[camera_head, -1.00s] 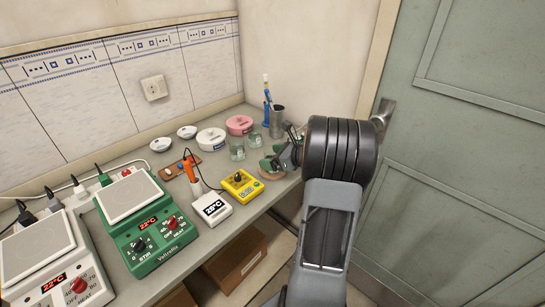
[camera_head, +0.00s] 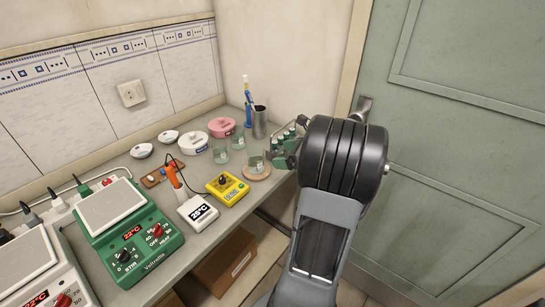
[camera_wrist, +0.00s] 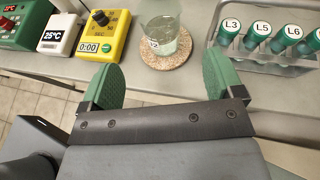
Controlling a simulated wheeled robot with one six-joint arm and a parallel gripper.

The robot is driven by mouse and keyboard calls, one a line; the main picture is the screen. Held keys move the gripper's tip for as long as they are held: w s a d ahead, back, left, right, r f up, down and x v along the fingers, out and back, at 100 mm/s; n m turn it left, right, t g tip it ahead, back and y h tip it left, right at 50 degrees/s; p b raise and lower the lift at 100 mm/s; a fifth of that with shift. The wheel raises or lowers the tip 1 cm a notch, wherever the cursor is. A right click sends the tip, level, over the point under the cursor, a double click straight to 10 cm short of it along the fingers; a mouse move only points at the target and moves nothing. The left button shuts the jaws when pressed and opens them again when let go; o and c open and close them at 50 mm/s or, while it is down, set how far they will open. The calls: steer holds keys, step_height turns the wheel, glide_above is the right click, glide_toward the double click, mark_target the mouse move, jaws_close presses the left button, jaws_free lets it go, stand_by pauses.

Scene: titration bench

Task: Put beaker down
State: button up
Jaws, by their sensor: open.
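A clear glass beaker (camera_wrist: 163,38) with a white label stands upright on a round cork mat (camera_wrist: 169,57) in the wrist view. In the head view the beaker (camera_head: 257,161) and the cork mat (camera_head: 256,174) are near the bench's right end. My gripper (camera_wrist: 162,75) has its two green-padded fingers spread wide, with nothing between them. The fingers are apart from the beaker, on the near side of it. In the head view my dark wrist hides most of the gripper.
A rack of green-capped tubes (camera_wrist: 262,62) stands close to the right of the mat. A yellow timer (camera_head: 227,189) and white thermometer box (camera_head: 197,213) are to the left. Two more beakers (camera_head: 220,152) and a metal cup (camera_head: 260,122) stand behind.

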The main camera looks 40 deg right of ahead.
steer(key=s+a+f+n+g, duration=0.1)
steer(key=a+n+g, duration=0.7)
steer(key=a+n, duration=0.75)
steer(key=s+a+n+g+h, duration=0.1)
steer(key=s+a+n+h, duration=0.4)
steer(key=a+n, duration=0.7)
steer(key=s+n, duration=0.2)
steer(key=n, duration=0.1)
steer(key=shift+s+a+f+h, duration=0.15)
steer(key=shift+f+h, duration=0.25)
step_height(320, 180, up, 7)
steer(key=p, duration=0.5)
steer(key=shift+f+p, duration=0.2)
steer(key=shift+p, duration=0.2)
